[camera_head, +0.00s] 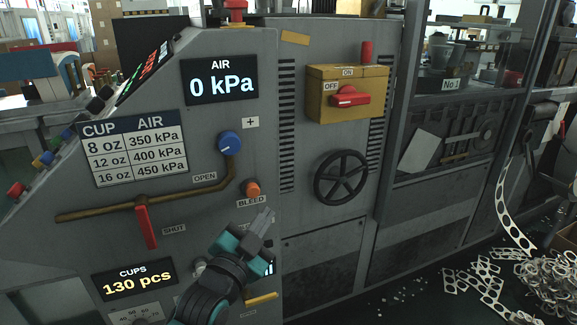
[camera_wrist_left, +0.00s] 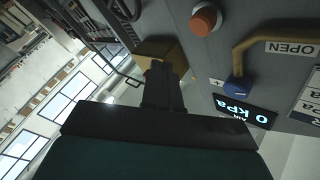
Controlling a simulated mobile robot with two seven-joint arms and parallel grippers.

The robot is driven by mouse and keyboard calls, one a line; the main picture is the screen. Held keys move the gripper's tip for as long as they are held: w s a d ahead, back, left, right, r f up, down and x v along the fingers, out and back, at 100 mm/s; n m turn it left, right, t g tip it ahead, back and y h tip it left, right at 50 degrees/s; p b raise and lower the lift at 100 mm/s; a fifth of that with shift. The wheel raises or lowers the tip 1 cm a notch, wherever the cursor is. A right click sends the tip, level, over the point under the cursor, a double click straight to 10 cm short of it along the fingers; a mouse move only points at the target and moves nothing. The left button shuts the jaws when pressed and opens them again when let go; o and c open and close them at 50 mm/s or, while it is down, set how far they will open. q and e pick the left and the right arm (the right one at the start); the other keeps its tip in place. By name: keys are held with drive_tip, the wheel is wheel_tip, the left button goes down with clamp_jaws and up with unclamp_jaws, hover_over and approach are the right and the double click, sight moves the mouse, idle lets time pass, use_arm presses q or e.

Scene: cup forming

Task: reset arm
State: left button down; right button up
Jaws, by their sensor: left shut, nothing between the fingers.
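My left gripper (camera_head: 263,222) is in front of the grey machine (camera_head: 290,215), just below the orange bleed button (camera_head: 252,189). Its fingers are together with nothing between them. In the left wrist view the shut fingers (camera_wrist_left: 163,88) point at the machine, and the orange button shows apart from them at the top (camera_wrist_left: 205,20). My left arm comes up from the bottom and hides part of the lower panel. My right gripper is not in view.
The panel has a blue knob (camera_head: 229,143), a red shut lever (camera_head: 146,227), a yellow switch box (camera_head: 346,93) with a red handle and a black handwheel (camera_head: 341,176). The air display (camera_head: 220,79) reads 0 kPa. Punched scrap (camera_head: 555,285) lies on the floor at right.

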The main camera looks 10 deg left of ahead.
use_arm(q)
drive_tip(key=s+f+n+g, duration=0.7)
drive_tip(key=s+f+g, duration=0.2)
drive_tip(key=s+f, duration=1.15)
wheel_tip(320, 180, up, 9)
drive_tip(key=s+a+y+p, duration=0.1)
drive_tip(key=a+p, duration=0.1)
drive_tip(key=p, duration=1.2)
drive_tip(key=shift+r+t+y, duration=0.2)
drive_tip(key=shift+t+y, duration=0.1)
drive_tip(key=shift+y, duration=0.1)
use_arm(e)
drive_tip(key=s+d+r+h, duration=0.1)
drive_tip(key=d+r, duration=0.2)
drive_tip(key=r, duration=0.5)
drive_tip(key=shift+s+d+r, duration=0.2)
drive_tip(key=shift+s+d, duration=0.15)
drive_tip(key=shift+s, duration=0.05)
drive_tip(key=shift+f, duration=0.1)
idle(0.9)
